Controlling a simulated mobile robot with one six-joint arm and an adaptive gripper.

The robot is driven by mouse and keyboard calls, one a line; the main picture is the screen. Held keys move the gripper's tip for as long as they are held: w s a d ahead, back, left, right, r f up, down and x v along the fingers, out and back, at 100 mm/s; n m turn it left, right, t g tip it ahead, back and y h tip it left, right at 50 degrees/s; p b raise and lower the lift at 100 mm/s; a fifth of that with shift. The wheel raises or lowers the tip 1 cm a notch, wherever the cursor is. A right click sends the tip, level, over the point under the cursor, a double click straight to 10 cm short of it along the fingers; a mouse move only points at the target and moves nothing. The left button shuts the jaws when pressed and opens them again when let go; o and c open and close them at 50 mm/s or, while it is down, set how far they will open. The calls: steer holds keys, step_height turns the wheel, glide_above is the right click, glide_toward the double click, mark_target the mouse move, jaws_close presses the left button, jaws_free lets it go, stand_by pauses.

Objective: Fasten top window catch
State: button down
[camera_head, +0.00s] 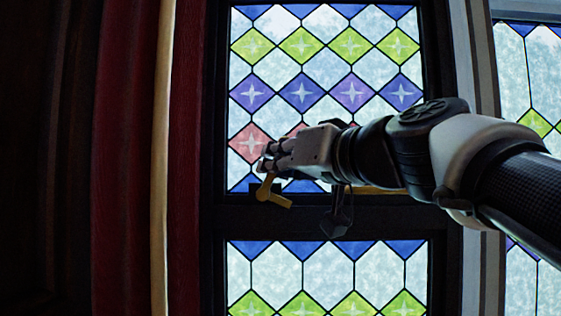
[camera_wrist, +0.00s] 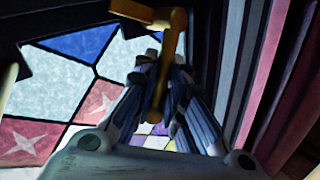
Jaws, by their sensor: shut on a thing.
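The window catch (camera_head: 273,196) is a yellow handle at the lower left of the upper stained-glass window (camera_head: 302,93). In the wrist view the catch (camera_wrist: 165,60) runs down between the two fingers, with its bent end above them. My gripper (camera_head: 266,168) reaches in from the right and is shut on the catch. The fingers also show in the wrist view (camera_wrist: 162,90), one on each side of the yellow bar. The catch's base on the frame is partly hidden by my gripper.
A dark crossbar (camera_head: 390,220) separates the upper window from a lower stained-glass window (camera_head: 328,275). A red curtain (camera_head: 120,150) hangs at the left. Another patterned window (camera_head: 528,75) stands at the right. A yellow bar (camera_head: 375,190) lies along the crossbar behind my arm.

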steer(key=shift+f+b, duration=0.15)
steer(key=shift+b, duration=0.2)
steer(key=b, duration=0.2)
steer(key=shift+d+f+m+b, duration=0.25)
steer(key=shift+f+m+b, duration=0.05)
steer(key=shift+m+b, duration=0.1)
steer(key=m+b, duration=0.1)
steer(key=b, duration=0.1)
steer(key=t+b, duration=0.1)
steer(key=b, duration=0.1)
steer(key=shift+d+m+t+y, duration=0.3)
steer(key=shift+d+m, duration=0.1)
steer(key=c, duration=1.9)
jaws_free()
steer(key=v, duration=0.7)
steer(key=shift+s, duration=0.2)
steer(key=shift+d, duration=0.1)
